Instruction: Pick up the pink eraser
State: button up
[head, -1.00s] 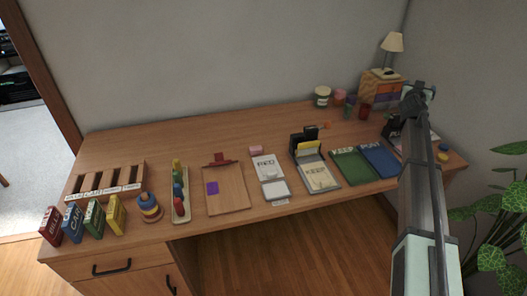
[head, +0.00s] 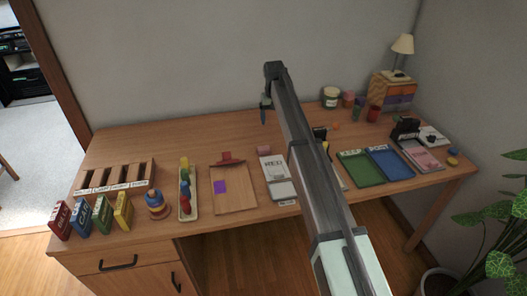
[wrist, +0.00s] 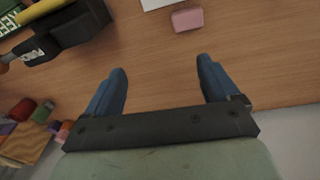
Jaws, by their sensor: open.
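The pink eraser (head: 264,150) is a small block lying on the wooden desk, just above the white "RED" pad in the head view. In the wrist view the eraser (wrist: 188,20) lies near the top edge, beyond my fingertips and a little right of the middle between them. My gripper (wrist: 162,68) is open, with its two blue fingers apart and bare desk between them. In the head view my gripper (head: 264,112) hangs above the back of the desk, close to the wall and behind the eraser. Nothing is held.
The white pad (head: 275,170) lies right in front of the eraser. A clipboard (head: 233,192) with a purple note is to its left. The desk (head: 215,138) behind the eraser is clear.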

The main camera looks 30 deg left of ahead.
jog(key=s+a+n+g, duration=0.1)
jog(key=s+a, duration=0.2)
send_over(263, 148)
jog(key=f, duration=0.8)
jog(key=shift+d, duration=0.25)
jog(key=shift+w+a+f, duration=0.1)
jog(key=shift+a+f, duration=0.05)
jog(key=shift+f, duration=1.3)
jog(key=shift+a+f, duration=0.1)
jog(key=shift+f, duration=1.3)
jog(key=c, duration=1.1)
